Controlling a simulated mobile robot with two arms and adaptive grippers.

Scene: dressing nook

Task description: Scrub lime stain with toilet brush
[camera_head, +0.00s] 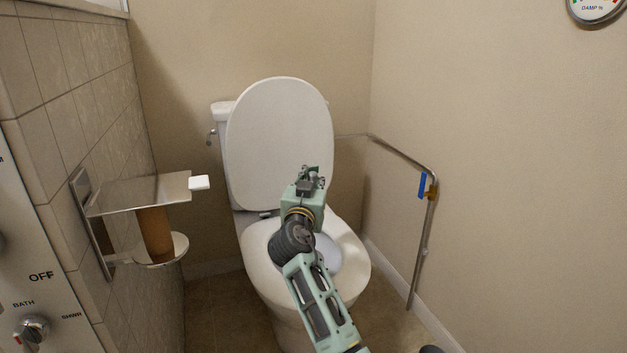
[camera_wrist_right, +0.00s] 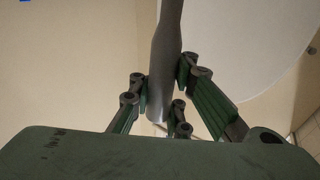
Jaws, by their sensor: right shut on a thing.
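The white toilet (camera_head: 355,265) stands in the corner with its lid (camera_head: 280,150) raised. My right gripper (camera_head: 309,178) is above the bowl, in front of the lid. In the right wrist view, my right gripper (camera_wrist_right: 162,90) is shut on a grey handle (camera_wrist_right: 166,50), apparently the toilet brush's. The brush head is not visible. The bowl opening (camera_head: 326,254) is partly covered by my right arm, and no lime stain can be made out. My left gripper is not in view.
A metal shelf (camera_head: 138,194) with a small white block (camera_head: 199,182) and a brown cylinder (camera_head: 155,235) below it juts from the left tiled wall. A metal grab rail (camera_head: 400,153) with a blue item (camera_head: 422,185) is at right. A control panel (camera_head: 30,270) is at far left.

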